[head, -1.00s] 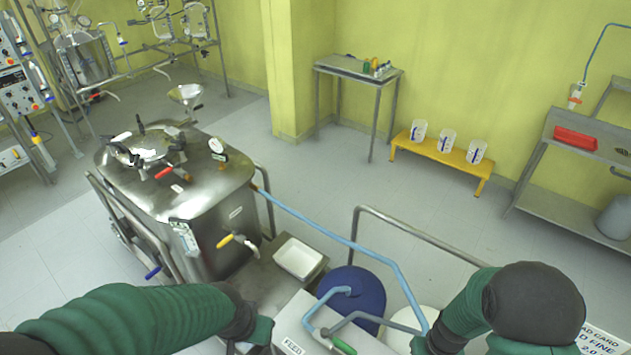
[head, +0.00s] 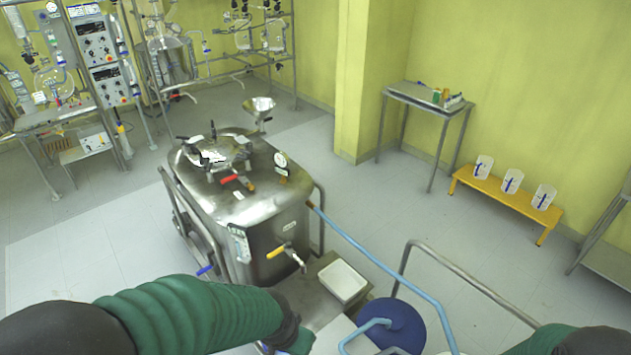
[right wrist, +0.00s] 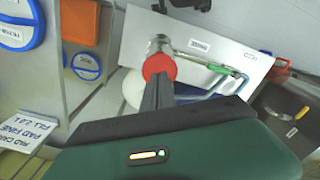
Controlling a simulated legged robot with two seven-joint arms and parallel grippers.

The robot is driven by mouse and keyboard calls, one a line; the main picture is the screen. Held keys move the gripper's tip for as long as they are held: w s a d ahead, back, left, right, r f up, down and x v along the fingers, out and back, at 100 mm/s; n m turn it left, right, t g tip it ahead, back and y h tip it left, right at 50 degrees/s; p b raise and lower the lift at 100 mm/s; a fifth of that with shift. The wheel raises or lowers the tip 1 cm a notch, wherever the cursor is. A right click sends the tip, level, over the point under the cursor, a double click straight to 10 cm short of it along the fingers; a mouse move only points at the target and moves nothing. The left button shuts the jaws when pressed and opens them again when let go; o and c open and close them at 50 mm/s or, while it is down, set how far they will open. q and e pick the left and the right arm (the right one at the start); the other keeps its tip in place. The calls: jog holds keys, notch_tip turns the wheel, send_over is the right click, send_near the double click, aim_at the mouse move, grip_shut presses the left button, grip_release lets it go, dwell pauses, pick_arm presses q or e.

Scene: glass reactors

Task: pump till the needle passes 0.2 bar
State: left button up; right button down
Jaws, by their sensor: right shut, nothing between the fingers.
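A small round white gauge (head: 281,160) stands on top of the steel vessel (head: 262,220); its needle is too small to read. In the right wrist view my right gripper (right wrist: 158,88) is shut and empty. Its fingertips point at a red collar (right wrist: 160,66) on a metal cylinder (right wrist: 160,45); I cannot tell whether they touch. A green-handled lever (right wrist: 218,68) lies beside it on a white labelled plate (right wrist: 205,35).
A blue hose (head: 375,262) runs from the vessel to the right, past a blue-lidded drum (head: 392,325) and a white tray (head: 342,280). A metal rail (head: 465,272) bounds the right. A yellow bench (head: 510,203) with three beakers stands by the wall. The floor between is clear.

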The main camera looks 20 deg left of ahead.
notch_tip(320, 180, up, 6)
jog(key=p, duration=0.5)
jog(key=f+b, duration=0.1)
jog(key=b, duration=0.2)
jog(key=f+b, duration=0.1)
jog(key=b, duration=0.2)
jog(key=s+f+t+b, duration=0.1)
jog(key=b, duration=0.3)
jog(key=shift+s+a+f, duration=0.1)
jog(key=shift+a+f, duration=0.15)
jog(key=shift+f, duration=0.1)
jog(key=shift+m+t, duration=0.4)
jog(key=shift+t, duration=0.4)
jog(key=s+f+b, duration=0.1)
jog(key=b, duration=0.2)
jog(key=s+f+b, duration=0.1)
jog(key=s+b, duration=0.1)
jog(key=b, duration=0.2)
jog(key=s+f+b, duration=0.1)
jog(key=s+b, duration=0.1)
jog(key=b, duration=0.2)
jog(key=shift+d, duration=0.1)
